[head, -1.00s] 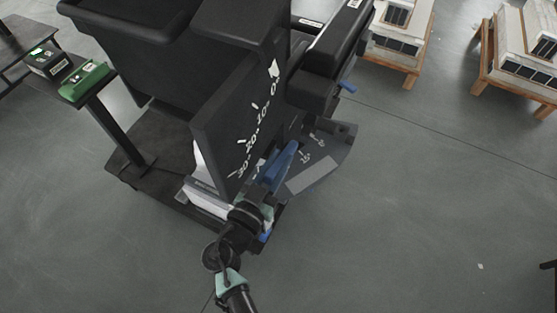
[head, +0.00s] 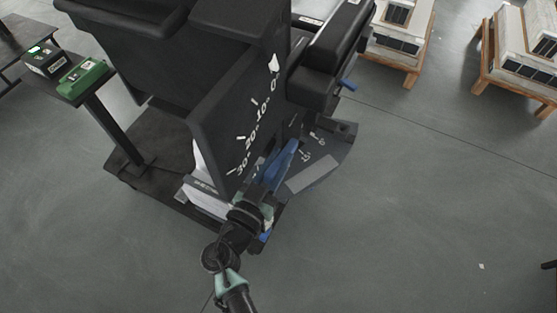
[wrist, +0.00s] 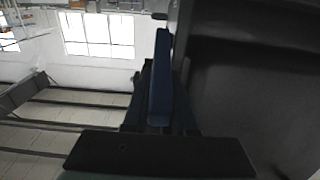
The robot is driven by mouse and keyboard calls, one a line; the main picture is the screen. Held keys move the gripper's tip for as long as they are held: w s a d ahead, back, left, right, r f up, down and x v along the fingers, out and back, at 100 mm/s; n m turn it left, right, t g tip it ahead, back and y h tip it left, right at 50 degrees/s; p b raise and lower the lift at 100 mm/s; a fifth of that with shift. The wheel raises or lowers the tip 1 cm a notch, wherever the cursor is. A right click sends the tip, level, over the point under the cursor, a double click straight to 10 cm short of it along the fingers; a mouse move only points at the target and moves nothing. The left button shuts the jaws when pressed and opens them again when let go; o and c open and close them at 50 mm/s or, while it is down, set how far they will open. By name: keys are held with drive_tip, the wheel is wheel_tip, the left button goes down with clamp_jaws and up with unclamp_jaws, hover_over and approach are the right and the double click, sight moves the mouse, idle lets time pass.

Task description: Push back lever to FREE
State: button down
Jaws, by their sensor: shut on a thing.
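A blue lever (head: 283,164) stands at the lower front of the dark seat-like machine, beside a panel marked with degree numbers. My gripper (head: 264,196) is at the lever's near end, shut on it. In the wrist view the lever (wrist: 161,75) shows as a long dark blue bar rising from between the jaws (wrist: 159,122). The jaw tips are dark and partly hidden, so the exact contact is unclear. A grey plate (head: 322,160) with small white symbols lies to the right of the lever.
The degree panel (head: 222,128) stands close to the left of my gripper. A small blue handle (head: 348,84) sticks out farther back. A post holds a green box (head: 82,77) at the left. Pallets (head: 397,60) stand at the back right.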

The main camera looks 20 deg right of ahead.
drive_tip(key=shift+s+a+f+t+h+b, duration=0.15)
drive_tip(key=shift+f+b, duration=0.35)
drive_tip(key=shift+b, duration=1)
drive_tip(key=shift+f+t+h+b, duration=0.2)
drive_tip(key=shift+f+b, duration=0.25)
drive_tip(key=shift+b, duration=1.05)
wheel_tip(320, 180, down, 4)
drive_tip(key=t+h+b, duration=0.2)
drive_tip(key=b, duration=1.3)
drive_tip(key=t+h+b, duration=0.1)
drive_tip(key=h+b, duration=0.1)
drive_tip(key=b, duration=1.3)
drive_tip(key=shift+s+a+r+t+h, duration=0.1)
drive_tip(key=shift+r+t+h, duration=0.05)
drive_tip(key=shift+t+h, duration=0.2)
drive_tip(key=b, duration=0.5)
drive_tip(key=shift+r+t+h, duration=0.1)
drive_tip(key=shift+t+h, duration=0.2)
drive_tip(key=shift+h, duration=0.1)
drive_tip(key=c, duration=0.7)
unclamp_jaws()
drive_tip(key=shift+r, duration=0.1)
drive_tip(key=v, duration=1.3)
drive_tip(key=shift+b, duration=0.35)
